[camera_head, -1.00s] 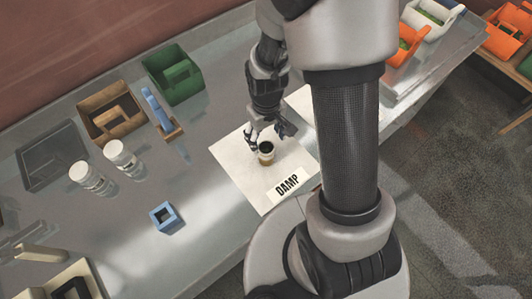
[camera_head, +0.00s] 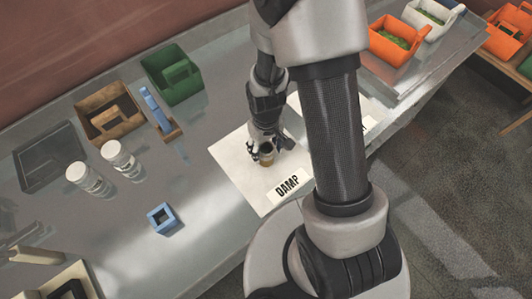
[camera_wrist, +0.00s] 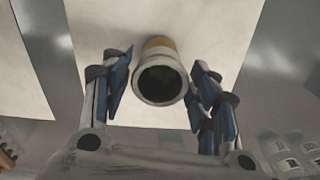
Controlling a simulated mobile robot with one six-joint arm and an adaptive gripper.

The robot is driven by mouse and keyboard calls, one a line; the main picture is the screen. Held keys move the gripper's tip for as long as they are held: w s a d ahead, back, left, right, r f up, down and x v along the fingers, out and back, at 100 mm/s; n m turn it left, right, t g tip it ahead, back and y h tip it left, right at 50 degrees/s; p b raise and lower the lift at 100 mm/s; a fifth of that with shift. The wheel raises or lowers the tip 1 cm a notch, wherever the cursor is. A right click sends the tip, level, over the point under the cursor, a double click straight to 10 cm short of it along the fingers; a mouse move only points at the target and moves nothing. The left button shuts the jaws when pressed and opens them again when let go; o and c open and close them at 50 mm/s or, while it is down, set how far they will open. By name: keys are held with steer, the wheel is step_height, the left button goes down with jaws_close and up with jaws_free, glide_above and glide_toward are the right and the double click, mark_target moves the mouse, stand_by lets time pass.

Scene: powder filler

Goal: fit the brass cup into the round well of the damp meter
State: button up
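A small cup (camera_head: 267,158) with a pale rim, dark mouth and brass-coloured lower part stands on the white sheet (camera_head: 240,173) marked DAMP. My gripper (camera_head: 264,148) is at the cup from above and partly covers it. In the wrist view the cup (camera_wrist: 160,82) lies between the two blue-lined fingers of my gripper (camera_wrist: 162,85), which are apart with small gaps at both sides. I cannot make out a damp meter with a round well as a separate thing.
Two white-lidded jars (camera_head: 116,156), a blue square holder (camera_head: 164,218), a brown bin (camera_head: 105,118) and a green bin (camera_head: 168,78) stand on the grey table to the left. Orange bins (camera_head: 392,42) stand at the upper right. The table between the sheet and jars is mostly clear.

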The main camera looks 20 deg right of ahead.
steer(key=c, duration=0.9)
steer(key=shift+r, duration=0.1)
steer(key=shift+c, duration=0.2)
